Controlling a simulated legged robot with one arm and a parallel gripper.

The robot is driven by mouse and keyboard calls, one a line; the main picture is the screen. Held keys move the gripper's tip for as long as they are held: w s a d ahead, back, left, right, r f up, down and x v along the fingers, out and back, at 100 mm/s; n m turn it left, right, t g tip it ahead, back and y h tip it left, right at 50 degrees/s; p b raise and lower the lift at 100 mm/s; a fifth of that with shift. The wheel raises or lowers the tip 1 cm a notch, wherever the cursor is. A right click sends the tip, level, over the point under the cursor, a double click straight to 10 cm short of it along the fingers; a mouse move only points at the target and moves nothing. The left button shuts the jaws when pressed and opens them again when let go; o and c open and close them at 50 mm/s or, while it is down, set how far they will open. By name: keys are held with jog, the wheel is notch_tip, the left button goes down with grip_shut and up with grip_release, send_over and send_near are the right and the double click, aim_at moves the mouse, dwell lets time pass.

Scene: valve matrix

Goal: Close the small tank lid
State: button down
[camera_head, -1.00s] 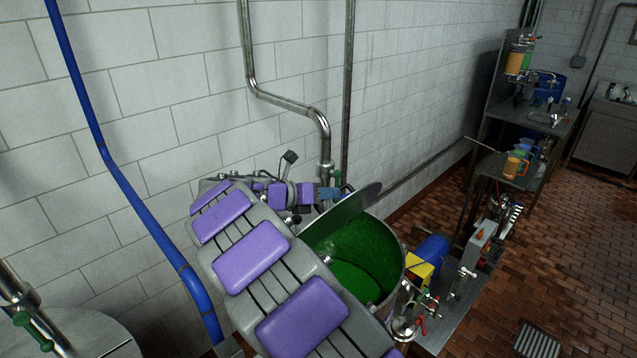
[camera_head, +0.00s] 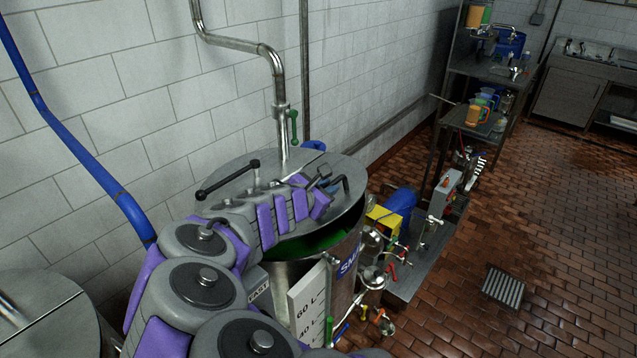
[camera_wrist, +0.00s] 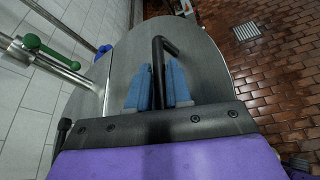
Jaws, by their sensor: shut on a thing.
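The small tank (camera_head: 335,275) is a steel drum with a green inside, standing in front of the wall in the head view. Its grey hinged lid (camera_head: 347,206) is tilted low over the opening, and a gap with green showing remains along the front rim. My gripper (camera_head: 333,185) is over the lid, with my arm coming in from the lower left. In the wrist view, the blue fingers of my gripper (camera_wrist: 161,88) are on either side of the dark bent lid handle (camera_wrist: 160,50) and hold it. The lid surface (camera_wrist: 203,75) fills the middle there.
A steel pipe with a green-handled valve (camera_head: 293,125) runs down behind the tank. A black-gripped lever (camera_head: 228,178) stands on its top. A pump with a blue motor (camera_head: 400,203) is to the right. Another steel tank (camera_head: 45,310) is at lower left.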

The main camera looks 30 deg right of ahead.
aim_at(336, 197)
jog(key=shift+s+d+f+b, duration=0.1)
jog(key=shift+s+f+b, duration=0.15)
jog(key=shift+f, duration=0.3)
jog(key=shift+s+d+f+b, duration=0.15)
jog(key=shift+f+b, duration=0.1)
jog(key=shift+f, duration=0.35)
jog(key=shift+s+a+f+b, duration=0.1)
jog(key=shift+s+f+b, duration=0.15)
jog(key=shift+f, duration=0.3)
jog(key=c, duration=1.1)
grip_release()
jog(key=shift+w, duration=0.1)
jog(key=p+v, duration=0.1)
jog(key=v, duration=0.5)
jog(key=shift+w, duration=0.1)
jog(key=shift+v, duration=0.8)
jog(key=shift+c, duration=0.4)
